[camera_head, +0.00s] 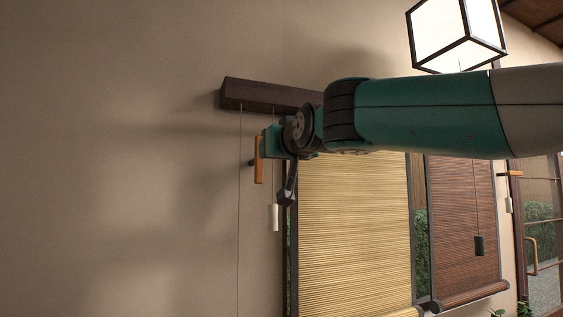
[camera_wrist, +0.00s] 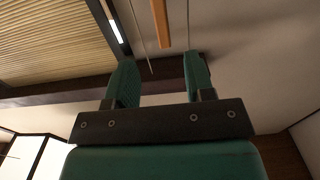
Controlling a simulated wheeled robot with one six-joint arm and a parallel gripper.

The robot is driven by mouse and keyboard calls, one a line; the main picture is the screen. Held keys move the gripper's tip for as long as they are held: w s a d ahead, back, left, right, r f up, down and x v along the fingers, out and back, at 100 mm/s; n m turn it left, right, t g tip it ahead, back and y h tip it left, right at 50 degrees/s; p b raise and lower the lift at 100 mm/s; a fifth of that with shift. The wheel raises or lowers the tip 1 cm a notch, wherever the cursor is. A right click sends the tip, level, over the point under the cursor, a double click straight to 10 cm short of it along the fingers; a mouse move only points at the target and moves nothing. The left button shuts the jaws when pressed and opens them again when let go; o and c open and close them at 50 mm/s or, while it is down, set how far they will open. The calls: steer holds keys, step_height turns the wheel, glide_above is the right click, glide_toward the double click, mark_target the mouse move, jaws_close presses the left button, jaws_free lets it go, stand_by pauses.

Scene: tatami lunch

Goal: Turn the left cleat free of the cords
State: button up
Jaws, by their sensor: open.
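The left cleat (camera_head: 259,160) is an orange-brown wooden bar standing upright on the wall, left of the light blind. In the wrist view the cleat (camera_wrist: 161,22) reaches down from the top edge, lined up with the gap between my fingers. My gripper (camera_wrist: 160,58) is open, with its two green fingers apart and nothing visibly held. In the head view it is beside the cleat, on its right. One thin cord (camera_head: 240,210) hangs left of the cleat. Another cord carries a white pull (camera_head: 275,218) below my gripper. Whether a cord touches the cleat I cannot tell.
A dark headrail (camera_head: 245,93) runs above the light bamboo blind (camera_head: 355,230). A brown blind (camera_head: 463,220) with a dark pull (camera_head: 478,245) hangs to the right, and another wooden cleat (camera_head: 510,173) beyond it. A lantern (camera_head: 457,35) hangs above my arm. The wall at left is bare.

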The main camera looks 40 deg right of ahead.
steer(key=b+v, duration=0.2)
steer(key=b, duration=0.4)
steer(key=shift+s+f, duration=0.1)
steer(key=shift+f, duration=0.05)
stand_by(0.4)
steer(key=a+f+n+g+y+p, duration=0.25)
steer(key=a+f, duration=0.35)
steer(key=f, duration=0.3)
steer(key=a+f+n+g+y+p, duration=0.2)
steer(key=a+f+n+g+y, duration=0.15)
steer(key=a+f, duration=0.45)
steer(key=s+a+f+n+g+y+p, duration=0.1)
steer(key=s+f+g, duration=0.4)
steer(key=s+f, duration=0.5)
steer(key=s+a+f+n+g+y+p, duration=0.2)
steer(key=s+a+f+g, duration=0.4)
steer(key=s+f, duration=0.4)
steer(key=shift+s+n+p, duration=0.5)
steer(key=shift+s+p, duration=0.25)
steer(key=shift+s, duration=0.15)
